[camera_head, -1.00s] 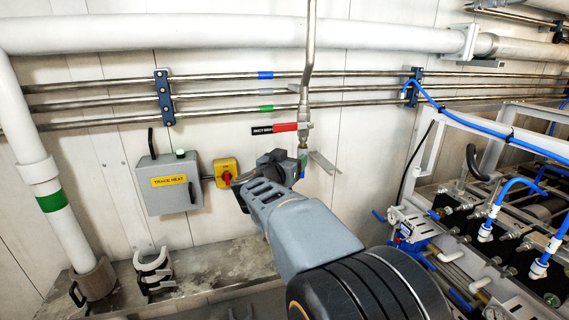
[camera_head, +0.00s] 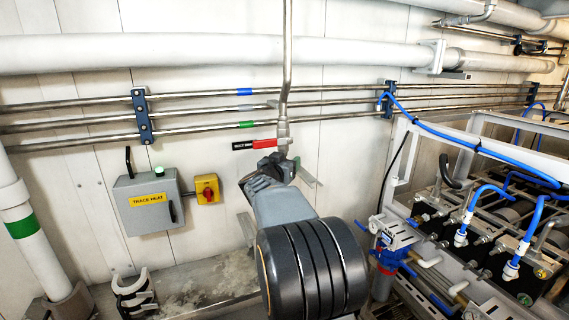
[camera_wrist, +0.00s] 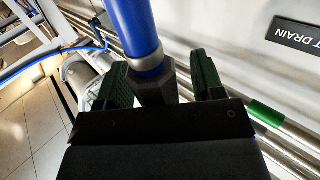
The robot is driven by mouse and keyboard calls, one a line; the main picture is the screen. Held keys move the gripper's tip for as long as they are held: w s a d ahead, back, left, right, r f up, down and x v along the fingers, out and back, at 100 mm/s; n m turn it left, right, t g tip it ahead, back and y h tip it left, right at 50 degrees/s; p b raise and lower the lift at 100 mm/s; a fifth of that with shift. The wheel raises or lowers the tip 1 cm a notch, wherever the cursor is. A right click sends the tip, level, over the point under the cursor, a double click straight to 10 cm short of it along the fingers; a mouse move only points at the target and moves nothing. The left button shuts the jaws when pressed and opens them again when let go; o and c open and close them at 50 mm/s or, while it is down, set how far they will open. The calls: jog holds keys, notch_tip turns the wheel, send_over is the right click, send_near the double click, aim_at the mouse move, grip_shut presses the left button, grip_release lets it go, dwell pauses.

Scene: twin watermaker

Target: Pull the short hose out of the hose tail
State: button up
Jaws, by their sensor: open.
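The short blue hose (camera_wrist: 138,22) comes in from the top of the wrist view, with a grey band (camera_wrist: 147,58) around it. It ends against a dark faceted fitting (camera_wrist: 155,88), which appears to be the hose tail end. My gripper (camera_wrist: 162,82) is open, its green-padded fingers on either side of the dark fitting. The left finger is close to it; I cannot tell if it touches. The right finger stands clear. In the head view my gripper (camera_head: 274,166) is just below the drain valve with a red handle (camera_head: 265,144) and hides the hose.
A vertical steel pipe (camera_head: 286,70) drops to the valve. Horizontal steel pipes (camera_head: 200,97) run along the wall behind. A grey TRACE HEAT box (camera_head: 148,203) and a yellow switch (camera_head: 206,189) are at left. A white frame (camera_head: 440,150) with blue hoses is at right.

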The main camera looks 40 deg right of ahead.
grip_shut()
jog(key=shift+f+b, duration=1.85)
jog(key=shift+f, duration=0.85)
